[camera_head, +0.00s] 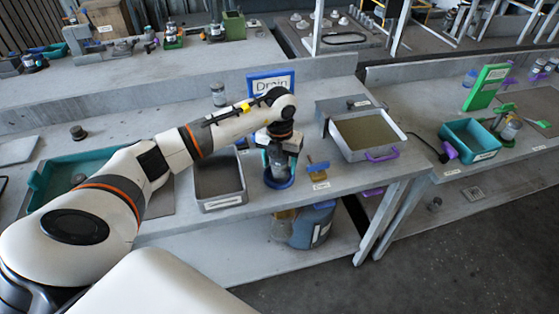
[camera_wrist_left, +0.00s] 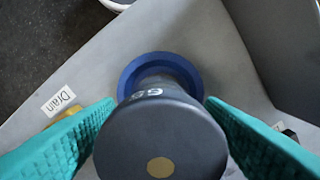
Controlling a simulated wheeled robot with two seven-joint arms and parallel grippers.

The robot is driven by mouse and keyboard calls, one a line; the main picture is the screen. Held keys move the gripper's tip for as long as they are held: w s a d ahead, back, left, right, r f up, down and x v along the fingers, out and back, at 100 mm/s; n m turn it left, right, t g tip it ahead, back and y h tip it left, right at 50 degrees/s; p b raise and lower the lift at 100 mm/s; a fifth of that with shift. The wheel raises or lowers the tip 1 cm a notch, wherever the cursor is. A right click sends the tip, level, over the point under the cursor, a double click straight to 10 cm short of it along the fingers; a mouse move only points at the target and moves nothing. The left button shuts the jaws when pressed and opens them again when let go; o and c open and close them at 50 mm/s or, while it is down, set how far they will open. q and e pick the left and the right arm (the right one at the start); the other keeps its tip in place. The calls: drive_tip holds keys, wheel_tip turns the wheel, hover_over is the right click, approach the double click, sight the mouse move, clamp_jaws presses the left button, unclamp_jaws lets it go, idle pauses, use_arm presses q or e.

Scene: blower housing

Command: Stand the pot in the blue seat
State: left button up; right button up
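The pot (camera_wrist_left: 161,138) is a dark grey cylinder with a yellow disc on its top and pale marks on its side. In the head view the pot (camera_head: 277,172) is upright. The blue seat (camera_wrist_left: 160,62) is a round dish with a raised rim; in the head view it (camera_head: 280,184) shows around the pot's foot. The pot hides part of the seat, and I cannot tell whether its base rests on the floor of it. My right gripper is not in view.
A larger tray (camera_head: 367,154) with a purple handle is further right. The table's front edge is near.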

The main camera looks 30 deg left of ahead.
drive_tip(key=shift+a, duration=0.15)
use_arm(q)
drive_tip(key=shift+r, duration=0.45)
wheel_tip(320, 180, up, 11)
drive_tip(key=b, duration=0.2)
drive_tip(key=shift+f+b, duration=0.15)
drive_tip(key=shift+b, duration=0.2)
drive_tip(key=shift+r, duration=0.4)
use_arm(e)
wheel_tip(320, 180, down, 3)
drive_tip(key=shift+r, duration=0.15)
